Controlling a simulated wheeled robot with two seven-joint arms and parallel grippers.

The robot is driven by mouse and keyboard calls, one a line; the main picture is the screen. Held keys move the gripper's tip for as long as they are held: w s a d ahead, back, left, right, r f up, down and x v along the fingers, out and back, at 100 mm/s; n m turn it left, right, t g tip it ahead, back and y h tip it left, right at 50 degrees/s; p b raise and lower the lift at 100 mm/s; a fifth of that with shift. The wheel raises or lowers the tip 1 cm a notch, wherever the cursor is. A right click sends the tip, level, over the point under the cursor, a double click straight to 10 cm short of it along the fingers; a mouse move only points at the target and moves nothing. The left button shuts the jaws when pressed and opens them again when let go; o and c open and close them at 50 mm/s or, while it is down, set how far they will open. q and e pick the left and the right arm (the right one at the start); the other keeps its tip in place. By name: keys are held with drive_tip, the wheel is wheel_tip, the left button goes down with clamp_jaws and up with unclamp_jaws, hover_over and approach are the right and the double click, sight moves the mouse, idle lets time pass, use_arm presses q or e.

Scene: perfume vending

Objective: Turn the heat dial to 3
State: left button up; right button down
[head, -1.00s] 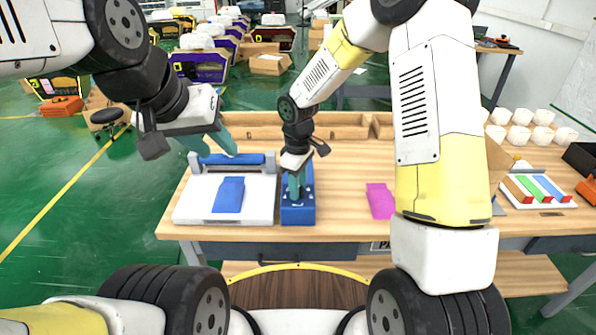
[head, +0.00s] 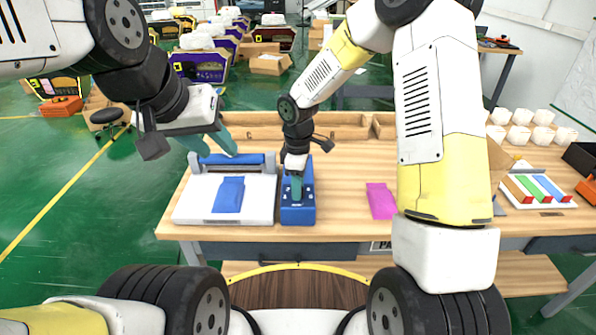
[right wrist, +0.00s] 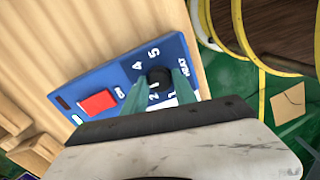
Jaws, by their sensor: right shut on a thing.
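The blue control box (head: 298,212) stands on the wooden table, right of the white press. In the right wrist view its face (right wrist: 127,70) shows a black heat dial (right wrist: 158,77) with printed numbers around it, 4 and 5 on the far side, and the word HEAT. A red switch (right wrist: 98,102) sits beside the dial. My right gripper (head: 296,198) points down at the box, its teal fingers shut on the dial. The dial's pointer cannot be made out. My left gripper (head: 218,154) is open and empty above the back of the press.
The white press (head: 190,205) has a blue bar at the back and a blue piece (head: 229,194) on top. A pink piece (head: 381,201) lies to the right. A rack of coloured strips (head: 540,188) and several white-capped items (head: 520,135) stand at far right. The table between is clear.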

drive_tip(key=c, duration=1)
unclamp_jaws()
drive_tip(key=shift+r, duration=0.1)
wheel_tip(320, 180, up, 8)
drive_tip(key=shift+f, duration=0.15)
drive_tip(key=s+d+r+m+t+y, duration=0.1)
drive_tip(key=s+d+r+m+t, duration=0.2)
drive_tip(key=s+d+r+m, duration=0.4)
drive_tip(key=s+d+r+m+t+y, duration=0.1)
drive_tip(key=s+d+r+m+t, duration=0.2)
drive_tip(key=s+d+r+m, duration=0.4)
drive_tip(key=s+r+m, duration=0.1)
drive_tip(key=s+r, duration=0.3)
drive_tip(key=s, duration=0.2)
drive_tip(key=shift+d+r, duration=0.15)
drive_tip(key=shift+r, duration=0.1)
